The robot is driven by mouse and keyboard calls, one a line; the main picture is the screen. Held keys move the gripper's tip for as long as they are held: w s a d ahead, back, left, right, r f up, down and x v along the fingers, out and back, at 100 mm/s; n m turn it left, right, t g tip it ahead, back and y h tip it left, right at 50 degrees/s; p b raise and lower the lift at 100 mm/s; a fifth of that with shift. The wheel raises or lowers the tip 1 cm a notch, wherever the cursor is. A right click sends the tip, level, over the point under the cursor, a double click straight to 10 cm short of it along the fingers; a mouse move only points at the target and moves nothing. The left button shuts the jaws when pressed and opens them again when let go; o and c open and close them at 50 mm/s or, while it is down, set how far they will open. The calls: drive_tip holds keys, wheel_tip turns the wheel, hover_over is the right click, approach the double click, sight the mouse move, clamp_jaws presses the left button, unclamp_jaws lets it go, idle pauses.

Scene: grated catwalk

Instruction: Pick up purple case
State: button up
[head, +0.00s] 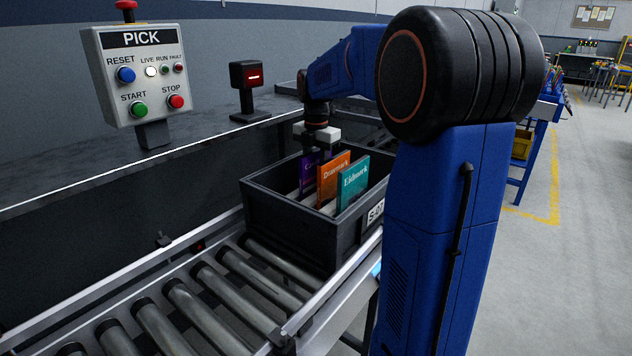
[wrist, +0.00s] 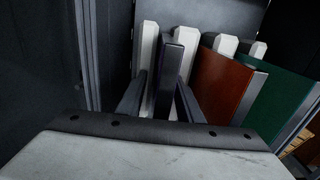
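The purple case (head: 307,178) stands upright in the dark bin (head: 288,222), leftmost of three cases in the head view. It also shows in the wrist view as a dark narrow edge (wrist: 176,58). My gripper (head: 320,153) is low over the bin, at the top of the purple case. In the wrist view my gripper (wrist: 162,88) has one finger on each side of the case. A gap shows between the left finger and the case, so it looks open around it. The lower part of the case is hidden.
An orange case (head: 333,175) and a teal case (head: 352,183) stand close on the right, between white dividers (wrist: 225,45). The bin sits on a roller conveyor (head: 215,295). A button box (head: 146,78) and a red-lit scanner (head: 250,78) stand behind.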

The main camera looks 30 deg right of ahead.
sight(316, 150)
drive_tip(key=shift+c, duration=0.4)
clamp_jaws()
drive_tip(key=shift+r, duration=0.1)
drive_tip(key=shift+r, duration=11.9)
wheel_tip(316, 150, down, 14)
drive_tip(key=shift+f, duration=0.1)
